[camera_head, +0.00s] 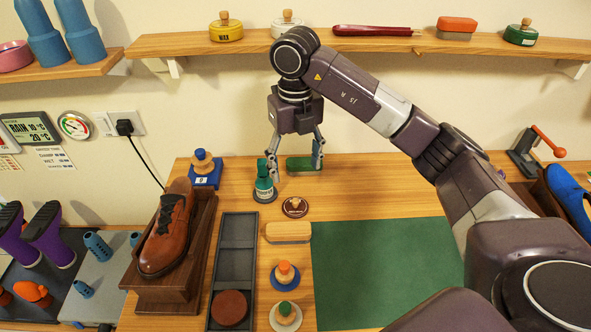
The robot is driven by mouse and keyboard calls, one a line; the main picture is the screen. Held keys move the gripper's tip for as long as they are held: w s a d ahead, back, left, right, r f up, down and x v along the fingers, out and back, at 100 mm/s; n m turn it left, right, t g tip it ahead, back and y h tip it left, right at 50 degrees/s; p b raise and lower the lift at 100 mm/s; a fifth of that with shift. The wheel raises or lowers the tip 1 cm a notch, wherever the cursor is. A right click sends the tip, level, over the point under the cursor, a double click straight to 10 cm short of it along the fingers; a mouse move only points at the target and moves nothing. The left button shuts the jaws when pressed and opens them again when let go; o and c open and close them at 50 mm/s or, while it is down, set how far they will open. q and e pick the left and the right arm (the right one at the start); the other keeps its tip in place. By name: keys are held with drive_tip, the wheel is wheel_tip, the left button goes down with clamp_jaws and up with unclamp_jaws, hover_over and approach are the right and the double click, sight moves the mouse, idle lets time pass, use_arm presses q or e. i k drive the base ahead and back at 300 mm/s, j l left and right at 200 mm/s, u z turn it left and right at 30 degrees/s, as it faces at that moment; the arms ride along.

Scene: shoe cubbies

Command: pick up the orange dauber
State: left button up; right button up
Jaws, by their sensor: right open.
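The orange dauber (285,272) has an orange top, a pale wooden body and a round blue base. It stands upright on the wooden bench, left of the green mat and in front of a wooden-backed brush. My right gripper (296,168) is open near the back of the bench, pointing down, well behind the orange dauber and apart from it. A green block-like item (301,164) shows between and behind its fingers; I cannot tell whether they touch it. My left gripper is not in view.
A green-topped dauber (285,314) stands just in front of the orange one. A dark tray (236,262) lies to its left, beside a brown shoe (168,235) on a stand. The brush (288,232) and a small round tin (295,207) lie behind. The green mat (385,265) is bare.

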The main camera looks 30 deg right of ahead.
sight(284, 273)
drive_tip(key=k, duration=1.5)
